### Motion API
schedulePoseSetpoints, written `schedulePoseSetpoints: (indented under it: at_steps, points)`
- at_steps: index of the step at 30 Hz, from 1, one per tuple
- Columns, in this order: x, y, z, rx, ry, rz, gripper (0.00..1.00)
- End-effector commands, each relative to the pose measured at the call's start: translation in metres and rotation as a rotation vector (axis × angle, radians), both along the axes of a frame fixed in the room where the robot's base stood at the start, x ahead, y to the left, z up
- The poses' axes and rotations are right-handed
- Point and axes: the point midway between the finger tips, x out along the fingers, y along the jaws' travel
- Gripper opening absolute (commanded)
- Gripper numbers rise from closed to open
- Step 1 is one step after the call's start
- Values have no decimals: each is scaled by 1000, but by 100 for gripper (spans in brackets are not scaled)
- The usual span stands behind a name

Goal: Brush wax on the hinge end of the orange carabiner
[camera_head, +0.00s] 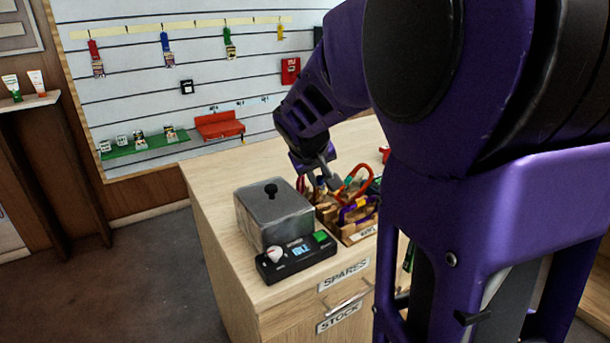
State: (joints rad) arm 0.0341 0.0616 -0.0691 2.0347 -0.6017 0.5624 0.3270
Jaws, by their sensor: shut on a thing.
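The orange carabiner (368,169) shows as an orange loop above a brown sectioned box (352,235) on the wooden counter. My gripper (330,184) is low over the box, just left of the orange loop. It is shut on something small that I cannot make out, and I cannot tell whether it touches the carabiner. The carabiner's hinge end cannot be made out. No wax or brush can be clearly told apart. My arm hides the right part of the counter.
A grey lidded box (272,218) with a dark knob stands left of the brown box. A black device (296,257) with a white knob and green button sits in front of it. The left strip of the counter (218,203) is clear. A slatted wall display (150,85) stands behind.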

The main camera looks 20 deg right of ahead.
Motion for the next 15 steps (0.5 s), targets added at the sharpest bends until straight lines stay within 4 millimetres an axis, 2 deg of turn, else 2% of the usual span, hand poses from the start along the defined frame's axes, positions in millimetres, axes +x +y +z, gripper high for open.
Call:
schedulePoseSetpoints:
  at_steps: [6, 15]
  points:
    - [1, 11, 13, 0, -2, 1, 0]
    - [0, 11, 13, 0, -1, 0, 0]
